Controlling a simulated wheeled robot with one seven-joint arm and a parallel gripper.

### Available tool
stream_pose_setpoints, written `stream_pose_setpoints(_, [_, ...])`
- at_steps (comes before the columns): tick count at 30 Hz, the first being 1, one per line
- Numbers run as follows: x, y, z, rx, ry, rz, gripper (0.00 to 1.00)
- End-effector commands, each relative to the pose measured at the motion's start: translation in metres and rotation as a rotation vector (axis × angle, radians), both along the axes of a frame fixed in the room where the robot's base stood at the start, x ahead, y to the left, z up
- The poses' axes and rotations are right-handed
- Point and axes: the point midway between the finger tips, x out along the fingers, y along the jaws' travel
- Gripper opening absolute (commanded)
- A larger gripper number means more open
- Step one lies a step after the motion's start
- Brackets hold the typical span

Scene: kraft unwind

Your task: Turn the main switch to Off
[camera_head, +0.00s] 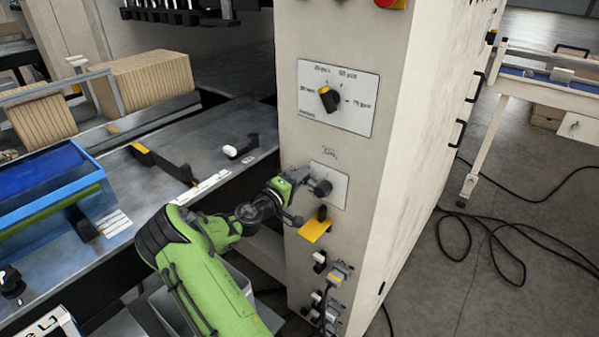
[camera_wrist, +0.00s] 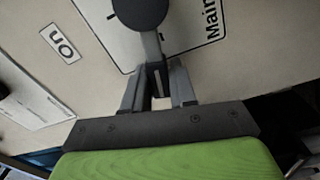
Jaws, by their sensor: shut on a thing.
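The main switch is a dark round knob (camera_head: 322,188) with a lever, on a pale plate (camera_head: 338,180) on the cream cabinet. The wrist view shows the round knob (camera_wrist: 140,12) at the top and its grey lever running down between my fingers. The plate's "Main" lettering is partly cut off. My gripper (camera_wrist: 159,78) is shut on the lever; in the head view my gripper (camera_head: 303,182) is at the plate's left side.
A larger yellow-and-black selector knob (camera_head: 328,99) is on a panel above. A yellow tag with a black knob (camera_head: 316,228) is just below the switch. Connectors and cables (camera_head: 335,280) are lower down. A machine bed (camera_head: 150,180) lies left; floor on the right carries loose cables.

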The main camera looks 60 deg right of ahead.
Motion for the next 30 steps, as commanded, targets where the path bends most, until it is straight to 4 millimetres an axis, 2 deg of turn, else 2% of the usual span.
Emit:
stream_pose_setpoints(12, [-0.001,0.001,-0.015,0.034,0.195,0.002,0.00])
stream_pose_setpoints(29, [-0.002,0.001,-0.018,0.041,0.230,0.003,0.00])
stream_pose_setpoints(30, [-0.002,0.001,-0.018,0.041,0.230,0.003,0.28])
